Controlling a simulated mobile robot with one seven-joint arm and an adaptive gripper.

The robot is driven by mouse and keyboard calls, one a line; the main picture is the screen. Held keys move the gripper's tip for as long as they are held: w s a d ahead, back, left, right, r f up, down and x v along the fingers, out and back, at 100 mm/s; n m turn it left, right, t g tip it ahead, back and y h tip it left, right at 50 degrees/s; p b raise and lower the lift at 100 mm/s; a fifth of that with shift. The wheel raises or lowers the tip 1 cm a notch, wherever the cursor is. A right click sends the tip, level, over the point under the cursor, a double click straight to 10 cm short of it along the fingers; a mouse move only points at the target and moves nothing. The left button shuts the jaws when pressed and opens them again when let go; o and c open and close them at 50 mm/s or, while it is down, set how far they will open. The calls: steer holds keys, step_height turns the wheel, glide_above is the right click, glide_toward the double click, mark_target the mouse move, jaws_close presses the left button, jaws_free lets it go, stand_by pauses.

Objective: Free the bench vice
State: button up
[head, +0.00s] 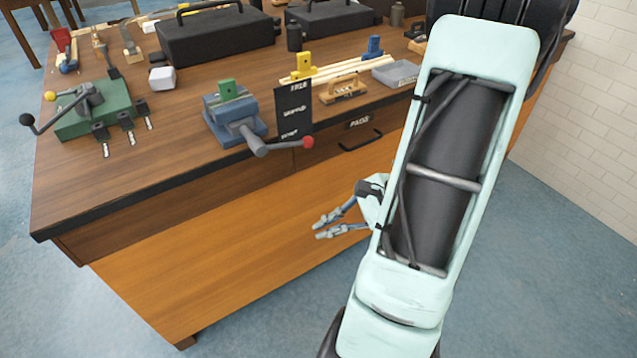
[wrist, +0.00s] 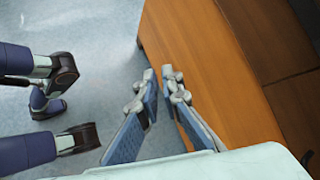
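The blue-grey bench vice (head: 222,121) stands at the front edge of the wooden workbench. A green block (head: 227,89) sits at its jaws; I cannot tell how tightly it is held. The vice's handle ends in a red ball (head: 308,142) that sticks out past the front edge. My gripper (head: 317,228) is in front of the bench, below the vice and to its right. It is apart from the vice. In the wrist view, my gripper (wrist: 159,74) has a gap between its two fingers and nothing in it. The vice is not in the wrist view.
A black sign (head: 293,108) stands right of the vice. A drawer labelled PADS has a black handle (head: 362,142). A green lever tool (head: 95,112) stands left. Black cases (head: 215,40), wood strips and a grey tray (head: 396,73) lie behind. Floor in front is clear.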

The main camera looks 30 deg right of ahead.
steer(key=w+d+m+t+h+b, duration=0.1)
steer(key=m, duration=0.2)
steer(key=w+d+r+m+t+h+b, duration=0.1)
steer(key=w+m, duration=0.1)
steer(key=m, duration=0.1)
steer(key=w+d+r+m+t+b, duration=0.1)
steer(key=w+m, duration=0.1)
steer(key=m, duration=0.1)
steer(key=shift+d+m+t+h, duration=0.1)
steer(key=shift+m+t+h, duration=0.2)
steer(key=shift+h, duration=0.1)
jaws_close()
steer(key=w+d+r+m+t+h+b, duration=0.25)
steer(key=d+r+m, duration=0.2)
steer(key=m, duration=0.45)
steer(key=b+x, duration=0.3)
steer(key=x, duration=0.7)
steer(key=shift+h, duration=0.25)
steer(key=r, duration=0.2)
steer(key=r+p, duration=0.1)
steer(key=r, duration=0.1)
steer(key=shift+w+d+r, duration=0.1)
steer(key=shift+w+d, duration=0.05)
steer(key=shift+w, duration=0.05)
steer(key=shift+d+r, duration=0.15)
steer(key=shift+d, duration=0.05)
